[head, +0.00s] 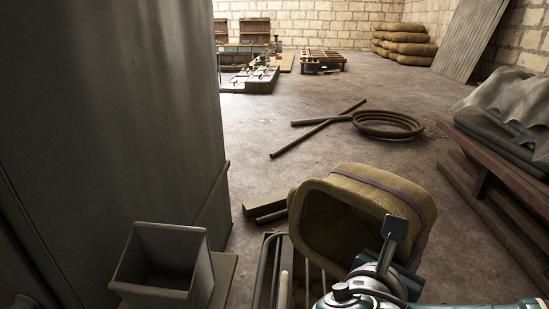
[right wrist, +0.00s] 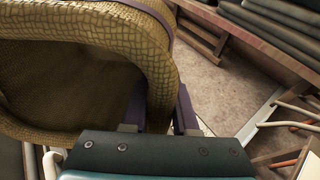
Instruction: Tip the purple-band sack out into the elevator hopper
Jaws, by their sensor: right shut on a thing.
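The purple-band sack (head: 405,196), tan and woven with a thin purple band, is at the lower middle of the head view. It lies tilted on its side in the air, its wide mouth facing left and toward me. Its inside is dark and I cannot tell what is in it. My right gripper (head: 392,240) is shut on the sack's rim; the sack (right wrist: 90,18) fills the left of the right wrist view. The elevator hopper (head: 150,297), a grey open-topped square box, stands at lower left, apart from the sack's mouth. My left gripper is not in view.
A tall grey metal casing (head: 110,120) rises behind the hopper. A wire rack (head: 318,285) and timber blocks (head: 262,207) are below and left of the sack. A coiled hose (head: 388,124) lies on open floor beyond. A bench with grey sheeting (head: 500,165) stands at right.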

